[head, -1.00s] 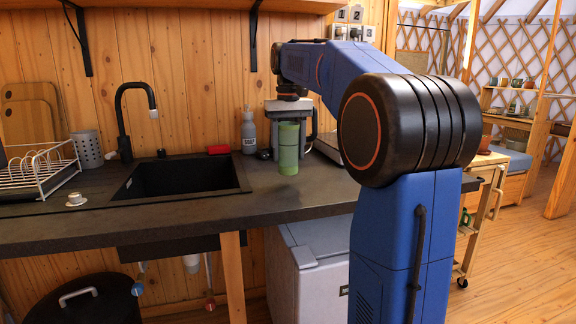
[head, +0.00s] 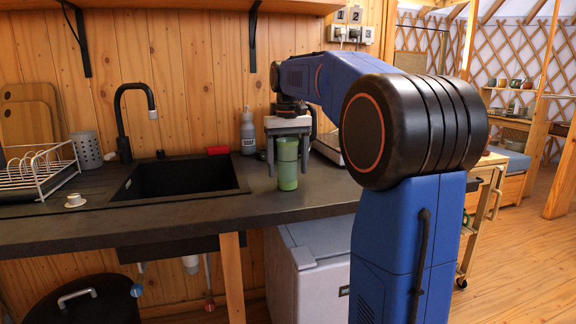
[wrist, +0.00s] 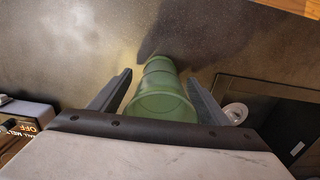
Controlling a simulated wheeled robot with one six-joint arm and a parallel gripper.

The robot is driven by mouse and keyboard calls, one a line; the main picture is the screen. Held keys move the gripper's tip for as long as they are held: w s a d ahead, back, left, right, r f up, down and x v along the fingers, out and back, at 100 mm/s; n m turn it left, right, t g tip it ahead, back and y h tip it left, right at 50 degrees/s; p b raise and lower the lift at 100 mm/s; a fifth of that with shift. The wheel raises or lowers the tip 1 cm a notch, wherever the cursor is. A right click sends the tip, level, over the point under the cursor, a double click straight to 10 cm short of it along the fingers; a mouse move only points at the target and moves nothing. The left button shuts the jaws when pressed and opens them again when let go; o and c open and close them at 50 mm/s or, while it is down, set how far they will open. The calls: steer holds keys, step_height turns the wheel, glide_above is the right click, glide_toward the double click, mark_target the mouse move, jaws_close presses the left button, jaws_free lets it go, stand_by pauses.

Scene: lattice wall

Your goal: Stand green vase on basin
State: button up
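The green vase (head: 288,172) stands upright on the dark counter, right of the sink. My gripper (head: 287,158) is above it, pointing down, with a finger on either side of its upper part. In the wrist view the vase (wrist: 160,92) lies between the two spread fingers (wrist: 160,88), with a visible gap on each side. The gripper is open. The black basin (head: 180,180) is sunk into the counter left of the vase and looks empty; its edge also shows in the wrist view (wrist: 222,90).
A black tap (head: 122,125) rises behind the basin, with a red block (head: 218,150) and a soap bottle (head: 248,132) nearby. A scale-like appliance (head: 328,148) stands right of the vase.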

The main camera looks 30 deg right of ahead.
mark_target(288, 140)
step_height(288, 140, up, 12)
steer(key=shift+r, duration=0.15)
stand_by(0.6)
steer(key=shift+s, duration=0.1)
stand_by(0.4)
